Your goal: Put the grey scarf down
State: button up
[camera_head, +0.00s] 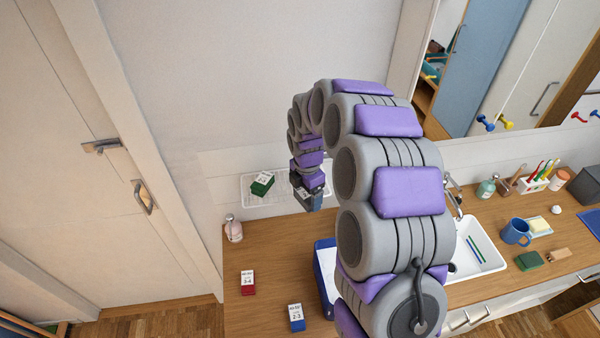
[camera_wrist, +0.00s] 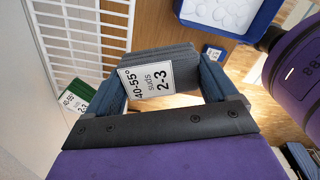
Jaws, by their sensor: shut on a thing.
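My gripper (camera_head: 308,192) is shut on the grey scarf (camera_head: 312,204), a folded grey bundle. In the wrist view, the dark blue fingers of my gripper (camera_wrist: 163,82) press on both sides of the grey scarf (camera_wrist: 160,56). The head view shows the scarf small below the gripper, by the right part of a white wire rack (camera_head: 254,202). I cannot tell its height above the surface.
A green labelled bundle (camera_head: 262,183) lies on the rack. Red (camera_head: 248,283) and blue (camera_head: 296,318) labelled bundles sit on the wooden counter (camera_head: 270,255). A blue-rimmed tray (camera_head: 325,275) is partly behind my arm. A soap bottle (camera_head: 234,229) stands left; a sink (camera_head: 482,246) is right.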

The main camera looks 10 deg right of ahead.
jog(key=w, duration=0.3)
jog(key=w+d+p, duration=0.1)
jog(key=w, duration=0.3)
jog(key=w+f, duration=0.1)
jog(key=w, duration=0.2)
jog(key=shift+w+d, duration=0.2)
jog(key=shift+w, duration=0.15)
jog(key=shift+w+a+p, duration=0.1)
jog(key=shift+w+p, duration=0.2)
jog(key=shift+w, duration=0.05)
jog(key=shift+a+f, duration=0.2)
jog(key=shift+f, duration=0.25)
notch_tip(320, 180, down, 2)
jog(key=shift+f+p, duration=0.1)
jog(key=shift+p, duration=0.3)
jog(key=shift+d+f, duration=0.1)
jog(key=shift+f, duration=0.25)
jog(key=shift+d, duration=0.1)
jog(key=o, duration=0.8)
